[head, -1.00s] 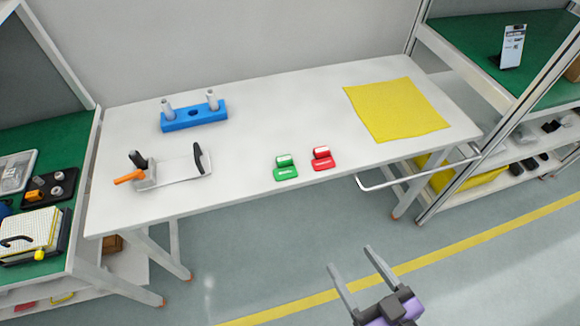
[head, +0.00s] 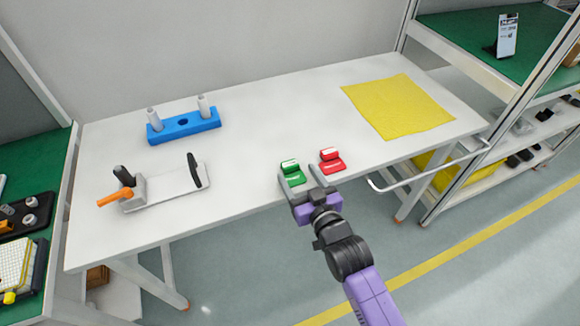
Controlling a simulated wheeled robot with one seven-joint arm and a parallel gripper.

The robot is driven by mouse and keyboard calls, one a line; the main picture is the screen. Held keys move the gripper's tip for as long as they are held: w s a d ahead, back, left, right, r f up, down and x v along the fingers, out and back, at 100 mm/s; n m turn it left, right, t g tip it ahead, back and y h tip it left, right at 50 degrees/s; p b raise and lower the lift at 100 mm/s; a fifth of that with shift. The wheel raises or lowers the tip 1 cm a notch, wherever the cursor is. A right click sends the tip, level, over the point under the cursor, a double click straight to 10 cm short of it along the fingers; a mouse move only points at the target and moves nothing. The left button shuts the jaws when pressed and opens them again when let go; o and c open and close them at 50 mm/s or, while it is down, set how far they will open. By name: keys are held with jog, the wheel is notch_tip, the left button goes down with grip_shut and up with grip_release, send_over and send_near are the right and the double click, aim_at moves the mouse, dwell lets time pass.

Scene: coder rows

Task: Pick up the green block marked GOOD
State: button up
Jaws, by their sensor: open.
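The green block (head: 291,169) sits near the front edge of the white table (head: 250,142); its label is too small to read. The similar red block (head: 331,161) sits just to its right. My gripper (head: 302,178) is open at the table's front edge. Its left finger appears close to the green block's lower left side, and its right finger reaches up between the green and red blocks. I cannot tell whether either finger touches the green block. The gripper's palm and the purple arm hide the table edge below.
A blue fixture (head: 184,127) with two grey posts stands at the back left. A toggle clamp with an orange handle (head: 115,198) on a plate is at the front left. A yellow cloth (head: 398,105) lies at the right. A metal rail (head: 430,172) juts from the front right edge.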

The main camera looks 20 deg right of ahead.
aim_at(292, 168)
jog(key=shift+w+a+f, duration=0.1)
jog(key=shift+w+f, duration=0.05)
jog(key=shift+w, duration=0.75)
jog(key=shift+w+a+f, duration=0.1)
jog(key=shift+w+f, duration=0.1)
jog(key=shift+w, duration=0.75)
jog(key=shift+w+f, duration=0.15)
jog(key=shift+w, duration=0.75)
jog(key=c, duration=1.4)
jog(key=shift+r, duration=0.1)
jog(key=shift+c, duration=0.2)
